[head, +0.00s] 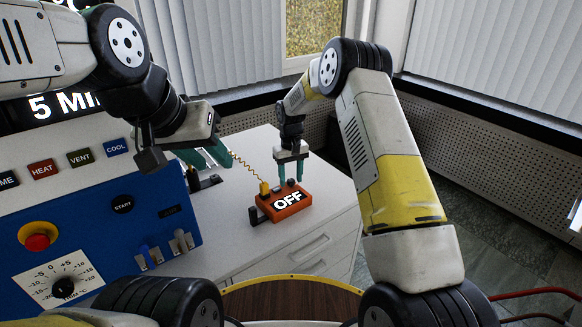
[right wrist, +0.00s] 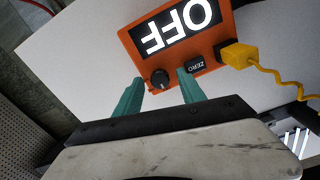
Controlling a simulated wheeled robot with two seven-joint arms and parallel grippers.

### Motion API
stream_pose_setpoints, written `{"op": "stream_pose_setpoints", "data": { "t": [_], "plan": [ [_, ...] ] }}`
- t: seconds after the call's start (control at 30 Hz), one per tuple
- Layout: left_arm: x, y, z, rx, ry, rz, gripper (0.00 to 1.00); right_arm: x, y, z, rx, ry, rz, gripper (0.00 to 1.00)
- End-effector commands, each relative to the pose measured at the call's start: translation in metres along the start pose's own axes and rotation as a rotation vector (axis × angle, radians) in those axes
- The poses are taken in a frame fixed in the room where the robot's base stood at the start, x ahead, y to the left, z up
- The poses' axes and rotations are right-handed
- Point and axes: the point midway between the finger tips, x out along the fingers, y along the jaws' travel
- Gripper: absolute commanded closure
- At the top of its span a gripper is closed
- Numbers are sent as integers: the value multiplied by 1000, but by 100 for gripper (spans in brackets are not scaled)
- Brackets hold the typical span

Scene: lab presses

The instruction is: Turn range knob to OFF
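The orange meter (head: 263,207) stands on the white cabinet top, and its screen (head: 288,201) reads OFF. In the right wrist view the meter (right wrist: 223,52) appears upside down, with the black range knob (right wrist: 160,78) beside a ZERO button (right wrist: 196,65). My right gripper (head: 290,174) points down at the meter. In the right wrist view, its teal fingers (right wrist: 160,81) are apart, one on each side of the knob; I cannot tell whether they touch it. My left gripper (head: 205,155) is away to the left by the blue panel, its teal fingers apart and seemingly empty.
A yellow plug (right wrist: 238,55) with a coiled yellow cord sits in the meter beside the ZERO button. A blue control panel (head: 100,225) with a red button (head: 37,242) and a dial (head: 63,287) is at the left. The cabinet top (head: 335,190) right of the meter is clear.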

Motion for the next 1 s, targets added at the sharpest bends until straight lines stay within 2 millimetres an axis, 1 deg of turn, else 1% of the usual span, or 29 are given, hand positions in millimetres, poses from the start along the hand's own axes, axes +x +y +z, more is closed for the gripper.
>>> {"op": "stream_pose_setpoints", "data": {
  "t": [0.23,0.3,0.37,0.6,0.7,0.83,1.0],
  "plan": [
    [0,0,0,0,0,0,64,0,0,0,1,0,0,53],
    [0,0,0,0,0,0,64,-4,0,0,1,1,0,53],
    [0,0,0,0,0,0,64,-10,0,-1,1,3,0,53],
    [0,0,0,0,0,0,64,-51,0,-1,1,4,0,53],
    [0,0,0,0,0,0,64,-65,0,-1,1,3,0,53],
    [0,0,0,0,0,0,64,-76,0,0,0,1,0,53],
    [0,0,0,0,0,0,64,-78,0,0,0,0,0,53]
  ]
}}
